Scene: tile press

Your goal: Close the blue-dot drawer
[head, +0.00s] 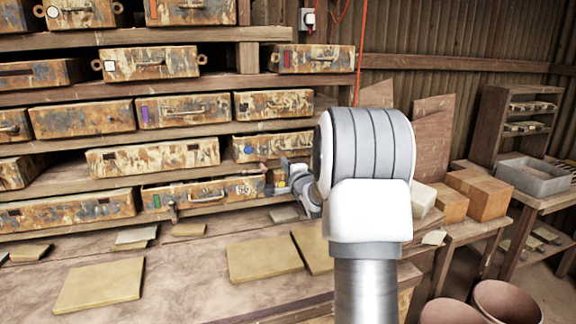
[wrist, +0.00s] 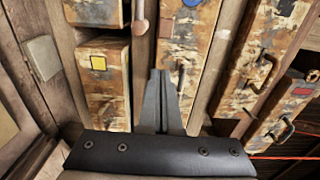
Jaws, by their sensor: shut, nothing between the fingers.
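The blue-dot drawer (head: 270,146) is a rusty, mottled drawer in the rack, right of centre in the head view. Its blue dot (head: 248,150) is at the left of its front. In the wrist view the blue dot (wrist: 192,3) is at the top edge and the drawer front (wrist: 190,50) runs down from it. My gripper (head: 285,164) is at the lower right of this drawer front. In the wrist view the fingers (wrist: 160,73) are shut and empty, in front of the drawer. Whether they touch it, and how far it stands out, I cannot tell.
A yellow-marked drawer (wrist: 100,80) is beside the fingers in the wrist view. A green-marked drawer (head: 200,193) juts out below. A purple-marked drawer (head: 183,111) is above. Several flat tiles (head: 100,285) lie on the bench. Boxes (head: 482,195) stand at right.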

